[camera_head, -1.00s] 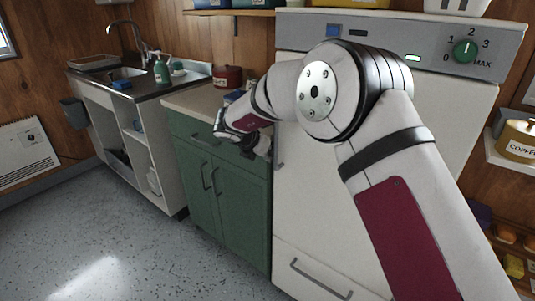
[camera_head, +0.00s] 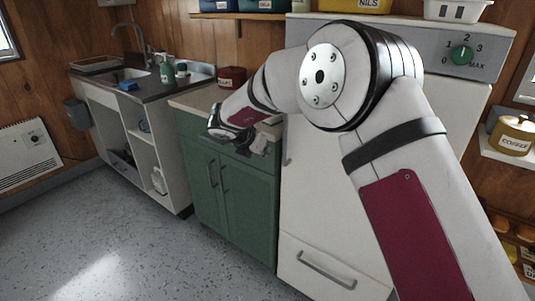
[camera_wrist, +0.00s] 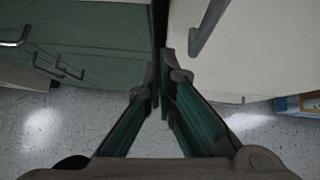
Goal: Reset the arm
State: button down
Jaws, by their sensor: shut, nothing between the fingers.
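My gripper (camera_wrist: 160,78) is shut and empty in the wrist view, its two fingertips meeting over the gap between the green cabinet (camera_wrist: 90,40) and the white appliance (camera_wrist: 255,50). The speckled floor shows below. In the head view my gripper (camera_head: 250,146) is small and partly hidden by my wrist. It is in front of the upper part of the green cabinet (camera_head: 235,205), near the counter edge. My bent arm crosses in front of the white appliance (camera_head: 315,215) and hides much of it.
A red canister (camera_head: 232,77) stands on the counter (camera_head: 190,101). The sink unit (camera_head: 165,138) is at left, with a green bottle (camera_head: 167,73) beside the basin. A shelf with a yellow canister (camera_head: 513,136) is at right. The floor (camera_head: 110,235) is clear at left.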

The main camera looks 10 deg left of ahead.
notch_tip(320, 180, up, 20)
jog(key=s+n+t+y, duration=0.1)
jog(key=n+t+y, duration=0.3)
jog(key=n, duration=0.5)
jog(key=s+d+r+n+y, duration=0.35)
jog(key=s+r+n, duration=0.35)
jog(key=n, duration=0.3)
jog(key=s+d+f+n+g+h, duration=0.1)
jog(key=s+d+f+n+g, duration=0.55)
jog(key=s, duration=0.85)
jog(key=s+d+f+n+g+h, duration=0.1)
jog(key=s+d+f+n+h, duration=0.15)
jog(key=s+d+n, duration=0.8)
jog(key=s+d+f+n+g+h, duration=0.1)
jog(key=s+d+f+n+g, duration=0.3)
jog(key=s+d, duration=1)
jog(key=s+a+r+t+p, duration=0.1)
jog(key=s+a+r+p, duration=0.1)
jog(key=r+p, duration=0.5)
jog(key=s+a+r+t+p, duration=0.2)
jog(key=r+p, duration=0.4)
jog(key=p, duration=0.1)
jog(key=shift+s+a+r, duration=0.15)
jog(key=shift+s+r, duration=0.1)
jog(key=shift+r, duration=0.15)
